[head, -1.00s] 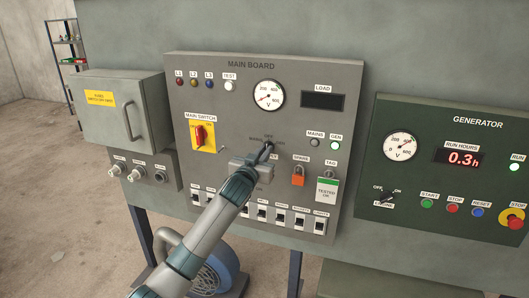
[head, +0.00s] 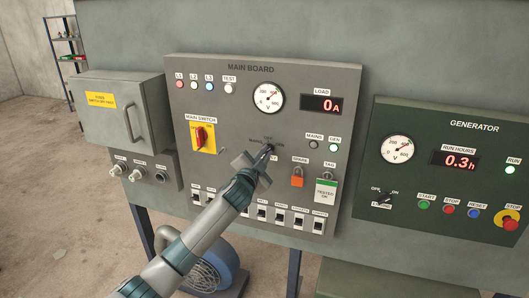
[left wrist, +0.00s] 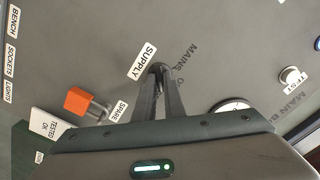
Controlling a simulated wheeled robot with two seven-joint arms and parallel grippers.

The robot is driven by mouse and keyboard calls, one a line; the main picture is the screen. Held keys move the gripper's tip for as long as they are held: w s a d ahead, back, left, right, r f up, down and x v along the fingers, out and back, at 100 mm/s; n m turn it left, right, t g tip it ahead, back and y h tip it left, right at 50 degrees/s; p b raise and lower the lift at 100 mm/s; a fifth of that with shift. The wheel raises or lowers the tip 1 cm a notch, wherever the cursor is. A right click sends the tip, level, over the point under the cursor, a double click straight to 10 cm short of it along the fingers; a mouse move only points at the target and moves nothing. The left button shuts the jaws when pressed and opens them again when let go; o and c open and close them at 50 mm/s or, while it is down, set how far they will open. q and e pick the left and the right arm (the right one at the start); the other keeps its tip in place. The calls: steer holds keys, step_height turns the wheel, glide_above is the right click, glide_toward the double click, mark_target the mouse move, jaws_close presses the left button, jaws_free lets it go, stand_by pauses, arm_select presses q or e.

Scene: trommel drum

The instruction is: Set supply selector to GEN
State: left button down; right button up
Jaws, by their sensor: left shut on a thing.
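The supply selector (head: 269,147) is a small dark knob in the middle of the grey main board (head: 230,95), with small position lettering around it. My left gripper (head: 267,151) is shut on the selector, and its body hides much of it. In the left wrist view both fingers (left wrist: 158,80) close on the knob beside the SUPPLY label. Which way the knob points is hard to tell. The GEN lamp (head: 334,146) is lit and the MAINS lamp (head: 313,144) is dark. The load display (head: 321,104) reads 0 A. My right gripper is not in view.
An orange padlock (head: 298,180) and a tag (head: 325,190) hang right of the selector. A row of breakers (head: 262,214) lies below. The red main switch (head: 200,137) is at left. The generator panel (head: 440,180) stands at right, its RUN lamp (head: 510,169) lit.

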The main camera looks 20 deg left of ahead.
arm_select(q)
steer(key=shift+m+p, duration=0.3)
steer(key=shift+m, duration=0.9)
steer(key=c, duration=1.8)
jaws_free()
steer(key=shift+c, duration=0.2)
steer(key=shift+s, duration=0.15)
steer(key=s+b, duration=0.4)
steer(key=s, duration=1.3)
steer(key=shift+a, duration=0.25)
steer(key=shift+f, duration=0.1)
